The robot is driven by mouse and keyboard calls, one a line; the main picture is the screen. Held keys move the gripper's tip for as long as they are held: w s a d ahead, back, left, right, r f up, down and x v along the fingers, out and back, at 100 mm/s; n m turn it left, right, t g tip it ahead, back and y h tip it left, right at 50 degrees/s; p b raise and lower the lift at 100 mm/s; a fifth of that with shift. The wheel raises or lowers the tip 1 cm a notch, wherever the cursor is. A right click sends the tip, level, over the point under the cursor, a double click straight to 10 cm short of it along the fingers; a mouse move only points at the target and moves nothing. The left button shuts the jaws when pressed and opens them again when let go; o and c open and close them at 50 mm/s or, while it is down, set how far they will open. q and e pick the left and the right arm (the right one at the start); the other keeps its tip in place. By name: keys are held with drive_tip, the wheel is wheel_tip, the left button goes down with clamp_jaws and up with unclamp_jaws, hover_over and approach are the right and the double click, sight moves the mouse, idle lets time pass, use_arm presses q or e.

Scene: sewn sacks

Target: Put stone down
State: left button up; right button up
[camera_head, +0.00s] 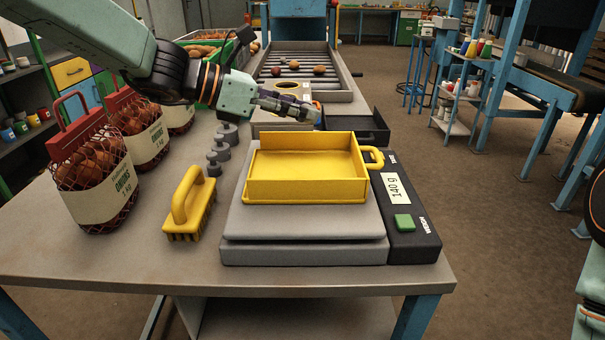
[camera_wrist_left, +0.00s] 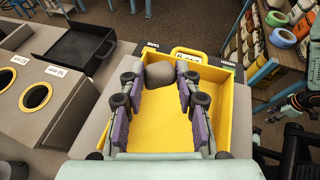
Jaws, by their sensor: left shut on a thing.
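My left gripper (camera_head: 300,108) is above the far side of the yellow tray (camera_head: 305,188) in the head view. In the left wrist view its fingers (camera_wrist_left: 160,88) are closed on a grey rounded stone (camera_wrist_left: 160,72), held at the fingertips. Below them is the yellow tray (camera_wrist_left: 160,140), near its handle side. I cannot tell whether the stone touches the tray floor. The tray sits on a grey scale (camera_head: 300,228) with a black side panel, a green button and a label "140 g".
A yellow brush (camera_head: 190,205) and several grey weights (camera_head: 220,150) stand left of the scale. Net bags of onions (camera_head: 95,180) line the table's left side. A black tray (camera_head: 370,125) and boxes with round yellow-rimmed holes (camera_wrist_left: 37,95) lie behind the scale.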

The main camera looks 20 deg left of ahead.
use_arm(q)
drive_tip(key=b, duration=0.1)
hover_over(296, 166)
wheel_tip(296, 166, down, 5)
drive_tip(key=shift+f, duration=0.3)
drive_tip(key=f, duration=0.1)
drive_tip(key=f+b, duration=0.1)
drive_tip(key=f, duration=0.1)
drive_tip(key=shift+s+d+f, duration=0.1)
drive_tip(key=shift+s+d, duration=0.05)
drive_tip(key=shift+s, duration=0.1)
drive_tip(key=shift+w+f, duration=0.2)
drive_tip(key=shift+w, duration=0.1)
drive_tip(key=o, duration=1.1)
drive_tip(key=shift+s+r, duration=0.2)
drive_tip(key=shift+s, duration=0.1)
drive_tip(key=shift+w+f, duration=0.15)
drive_tip(key=shift+w, duration=0.1)
drive_tip(key=shift+s+a+r, duration=0.3)
drive_tip(key=shift+a+r, duration=0.05)
drive_tip(key=shift+a, duration=0.05)
drive_tip(key=p+v, duration=0.5)
drive_tip(key=v, duration=0.4)
drive_tip(key=shift+s+a+r, duration=0.1)
drive_tip(key=shift+s+r, duration=0.05)
drive_tip(key=shift+p+v, duration=0.6)
drive_tip(key=shift+v, duration=0.2)
drive_tip(key=shift+a, duration=0.15)
